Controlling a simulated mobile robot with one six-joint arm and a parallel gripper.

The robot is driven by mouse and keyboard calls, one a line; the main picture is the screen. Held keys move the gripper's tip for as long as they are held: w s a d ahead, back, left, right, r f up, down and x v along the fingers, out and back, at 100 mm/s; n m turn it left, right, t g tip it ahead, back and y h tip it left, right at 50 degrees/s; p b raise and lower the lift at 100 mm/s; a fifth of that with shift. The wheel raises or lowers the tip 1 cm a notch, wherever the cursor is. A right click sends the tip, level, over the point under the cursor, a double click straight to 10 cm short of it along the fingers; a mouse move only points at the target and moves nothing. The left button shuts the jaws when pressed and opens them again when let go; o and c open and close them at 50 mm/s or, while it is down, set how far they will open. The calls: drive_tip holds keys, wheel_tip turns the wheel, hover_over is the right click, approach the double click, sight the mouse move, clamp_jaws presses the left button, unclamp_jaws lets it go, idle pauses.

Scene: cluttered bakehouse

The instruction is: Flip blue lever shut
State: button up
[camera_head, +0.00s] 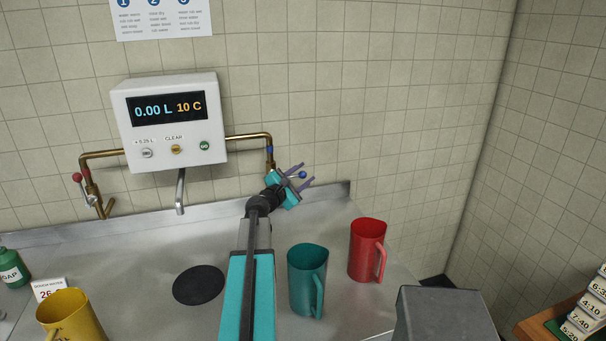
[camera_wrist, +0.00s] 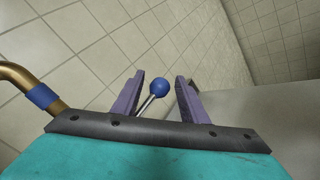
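The blue lever is a metal rod with a blue ball knob (camera_wrist: 158,87), on the brass pipe right of the dispenser box. The knob also shows in the head view (camera_head: 302,174). My gripper (camera_wrist: 160,95) is open, with its purple fingers spread on either side of the knob. The knob appears between the fingers, nearer the left one, with a gap on the right. I cannot tell whether the left finger touches the rod. The lever's base is hidden behind my gripper. In the head view my gripper (camera_head: 304,178) is at the pipe's right end.
A white dispenser box (camera_head: 168,122) reads 0.00 L and 10 C. A red-knobbed lever (camera_head: 77,177) is on the left pipe. A teal jug (camera_head: 307,279), a red jug (camera_head: 366,250) and a yellow jug (camera_head: 72,316) stand on the steel counter. The tiled wall is close behind.

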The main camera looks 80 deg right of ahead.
clamp_jaws()
drive_tip(key=shift+d, duration=0.15)
drive_tip(key=shift+f, duration=0.15)
drive_tip(key=shift+b, duration=0.4)
